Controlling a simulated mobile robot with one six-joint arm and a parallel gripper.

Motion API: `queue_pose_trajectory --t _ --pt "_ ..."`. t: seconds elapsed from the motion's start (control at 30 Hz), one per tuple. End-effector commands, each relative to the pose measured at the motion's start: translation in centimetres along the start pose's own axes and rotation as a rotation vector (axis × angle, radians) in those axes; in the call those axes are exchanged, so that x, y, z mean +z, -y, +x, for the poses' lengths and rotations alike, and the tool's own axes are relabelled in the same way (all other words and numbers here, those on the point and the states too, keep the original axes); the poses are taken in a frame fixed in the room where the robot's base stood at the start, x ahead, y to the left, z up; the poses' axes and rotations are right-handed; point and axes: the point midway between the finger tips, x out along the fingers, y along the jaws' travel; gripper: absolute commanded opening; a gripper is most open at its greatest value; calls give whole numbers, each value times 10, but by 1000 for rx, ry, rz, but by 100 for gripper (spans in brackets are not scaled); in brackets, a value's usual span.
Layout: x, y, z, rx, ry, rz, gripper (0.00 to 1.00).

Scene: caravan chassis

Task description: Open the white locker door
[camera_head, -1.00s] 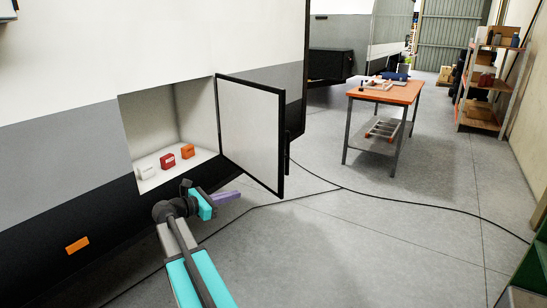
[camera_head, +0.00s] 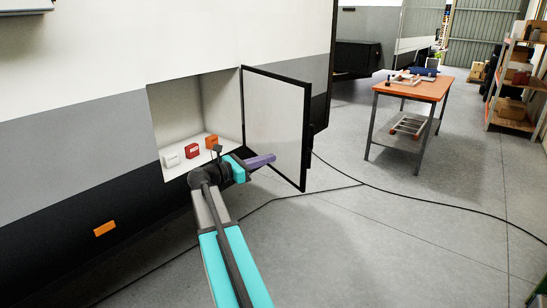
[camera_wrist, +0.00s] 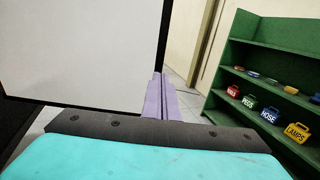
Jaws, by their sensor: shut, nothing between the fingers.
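The white locker door (camera_head: 275,118), with a black frame, stands wide open, swung out to the right of the locker opening (camera_head: 190,115) in the caravan's side. In the wrist view the door's white panel (camera_wrist: 75,45) fills the upper left, with its black edge just left of my fingers. My gripper (camera_head: 272,158) has purple fingers, shut and empty. They lie in front of the door's inner face in the head view, at its lower part. In the wrist view the fingers (camera_wrist: 157,98) point ahead, close to the door's edge. I cannot tell whether they touch it.
Several small boxes, including a red one (camera_head: 192,151), sit inside the locker. An orange-topped table (camera_head: 415,88) stands at the right back. A black cable (camera_head: 420,206) crosses the floor. A green shelf (camera_wrist: 260,60) holds labelled containers.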

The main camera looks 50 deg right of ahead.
Motion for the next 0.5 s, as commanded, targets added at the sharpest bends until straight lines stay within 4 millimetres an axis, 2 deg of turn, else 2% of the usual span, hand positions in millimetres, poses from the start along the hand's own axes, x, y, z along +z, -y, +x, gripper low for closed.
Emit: queue_pose_trajectory --t 0.5 --pt "2 -1 70 -1 -1 -1 0"
